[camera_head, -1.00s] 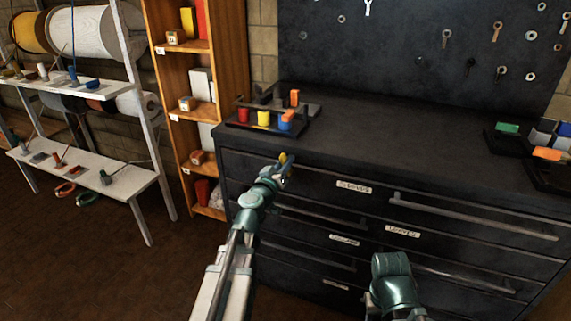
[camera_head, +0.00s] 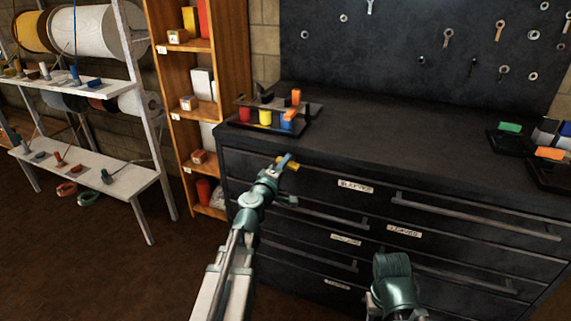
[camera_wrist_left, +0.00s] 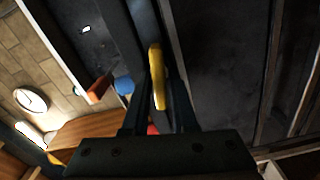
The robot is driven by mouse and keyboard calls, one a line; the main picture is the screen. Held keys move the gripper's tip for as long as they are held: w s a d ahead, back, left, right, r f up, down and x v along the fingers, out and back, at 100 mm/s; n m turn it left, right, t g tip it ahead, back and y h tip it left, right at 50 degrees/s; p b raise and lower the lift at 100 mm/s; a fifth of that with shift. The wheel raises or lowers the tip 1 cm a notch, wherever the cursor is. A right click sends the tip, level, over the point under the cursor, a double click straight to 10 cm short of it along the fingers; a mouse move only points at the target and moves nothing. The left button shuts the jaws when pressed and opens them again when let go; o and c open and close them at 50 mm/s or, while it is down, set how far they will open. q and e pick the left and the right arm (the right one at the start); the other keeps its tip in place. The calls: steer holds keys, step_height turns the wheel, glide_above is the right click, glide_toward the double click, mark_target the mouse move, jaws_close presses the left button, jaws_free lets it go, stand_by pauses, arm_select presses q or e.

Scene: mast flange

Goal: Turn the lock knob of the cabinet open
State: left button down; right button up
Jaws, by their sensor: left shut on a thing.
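The dark cabinet (camera_head: 340,173) stands ahead, with its yellow lock knob (camera_head: 291,164) at the upper left of its front. In the left wrist view the knob (camera_wrist_left: 157,76) is a narrow yellow bar between the two dark fingers. My left gripper (camera_head: 281,164) is at the knob and is shut on it. The fingers hide part of the knob. The left gripper also shows in the left wrist view (camera_wrist_left: 158,105). Part of my right arm shows low in front of the drawers, but its fingers are not seen.
Long bar handles (camera_head: 470,215) stick out from the cabinet drawers. A dark rack with coloured items (camera_head: 306,110) stands on the cabinet top above the knob, and dark bins sit at the right end. A wooden shelf (camera_head: 182,120) stands close on the left.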

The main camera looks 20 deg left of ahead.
arm_select(q)
steer(key=shift+n, duration=1.2)
arm_select(e)
steer(key=shift+f, duration=0.1)
arm_select(q)
steer(key=shift+f, duration=0.1)
steer(key=c, duration=0.8)
jaws_free()
steer(key=shift+c, duration=0.2)
